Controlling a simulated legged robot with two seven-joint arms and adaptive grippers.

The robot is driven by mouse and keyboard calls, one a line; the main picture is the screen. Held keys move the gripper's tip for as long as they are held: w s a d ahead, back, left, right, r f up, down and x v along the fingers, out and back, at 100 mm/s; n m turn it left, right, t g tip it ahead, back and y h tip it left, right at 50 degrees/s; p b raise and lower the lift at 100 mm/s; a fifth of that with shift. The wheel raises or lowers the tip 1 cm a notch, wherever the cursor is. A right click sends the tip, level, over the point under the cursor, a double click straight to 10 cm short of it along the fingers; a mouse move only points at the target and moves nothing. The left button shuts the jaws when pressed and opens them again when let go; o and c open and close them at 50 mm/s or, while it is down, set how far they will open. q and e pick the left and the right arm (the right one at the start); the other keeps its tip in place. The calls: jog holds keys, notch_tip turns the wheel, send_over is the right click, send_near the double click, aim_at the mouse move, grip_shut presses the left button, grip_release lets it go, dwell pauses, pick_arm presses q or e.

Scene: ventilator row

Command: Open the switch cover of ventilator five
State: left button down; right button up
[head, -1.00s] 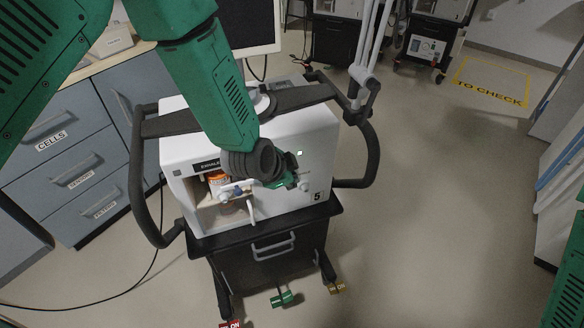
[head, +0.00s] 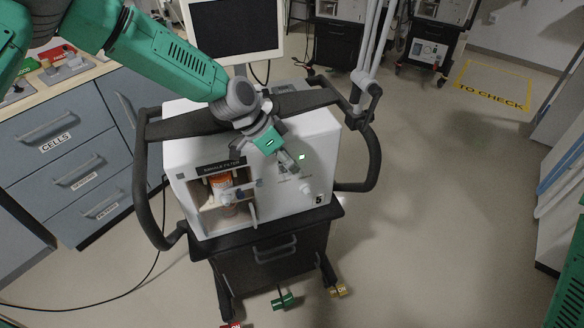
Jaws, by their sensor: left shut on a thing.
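Ventilator five (head: 278,207) is a white box with a "5" on its front, standing on a black cart. My left gripper (head: 291,165) reaches down from the upper left to the right part of its front panel. Its fingers are shut on the small switch cover (head: 299,172), which they largely hide. How far the cover is tilted cannot be told. A white knob (head: 305,190) sits just below the fingers. My right gripper is out of view.
An open filter compartment (head: 228,200) with an orange-labelled item is at the front left. Black side handles (head: 372,160) flank the ventilator. Drawers (head: 75,150) stand left, a monitor (head: 235,32) behind. The floor to the right is clear.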

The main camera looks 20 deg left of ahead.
pick_arm(q)
jog(key=shift+a, duration=0.15)
dwell(0.3)
jog(key=c, duration=1.7)
grip_release()
jog(key=shift+w+f, duration=0.1)
jog(key=shift+a+r, duration=0.3)
jog(key=shift+r, duration=0.15)
jog(key=v, duration=1.1)
jog(key=shift+w+a+f, duration=0.1)
